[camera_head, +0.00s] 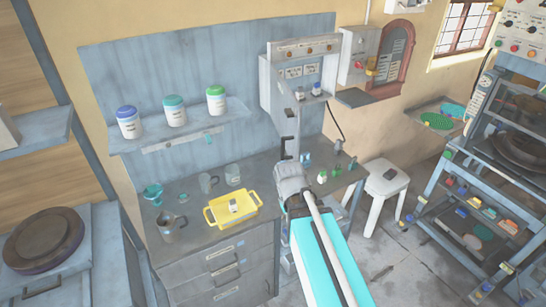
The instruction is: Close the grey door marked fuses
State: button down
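A grey wall cabinet (304,48) hangs above the bench in the middle of the head view. Its front stands open, showing small labels and small bottles inside. A grey door panel (282,98) projects from the cabinet's left side toward me, swung open. I cannot read any fuses marking on it. My arm reaches up from the bottom, and my gripper (289,148) is just below the door's lower edge, over the back of the bench. The fingers are small and dark; I cannot tell whether they are open or touching the door.
A yellow tray (212,215) and cups stand on the bench (190,240) left of my arm. Small bottles (322,176) stand to its right. A shelf (153,136) with jars is at left. A second grey box (358,53) hangs right of the cabinet. A white stool (386,183) stands right.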

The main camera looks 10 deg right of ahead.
jog(key=w+a+r+n+h+p, duration=0.4)
jog(key=w+a+r+n+p, duration=0.2)
jog(key=w+r+n, duration=0.1)
jog(key=w+a+r+n+h+p, duration=0.4)
jog(key=w+a+r+n+p, duration=0.2)
jog(key=r+n, duration=0.4)
jog(key=shift+w+a+r+t+p, duration=0.3)
jog(key=shift+w+a+r+p, duration=0.1)
jog(key=shift+w+a+r, duration=0.5)
jog(key=shift+w+d, duration=0.1)
jog(key=shift+d, duration=0.1)
jog(key=d+r+b+x, duration=0.2)
jog(key=b+x, duration=0.5)
jog(key=x, duration=0.5)
jog(key=shift+d+f, duration=0.2)
jog(key=shift+d, duration=0.15)
jog(key=shift+w+a, duration=0.1)
jog(key=shift+a, duration=0.05)
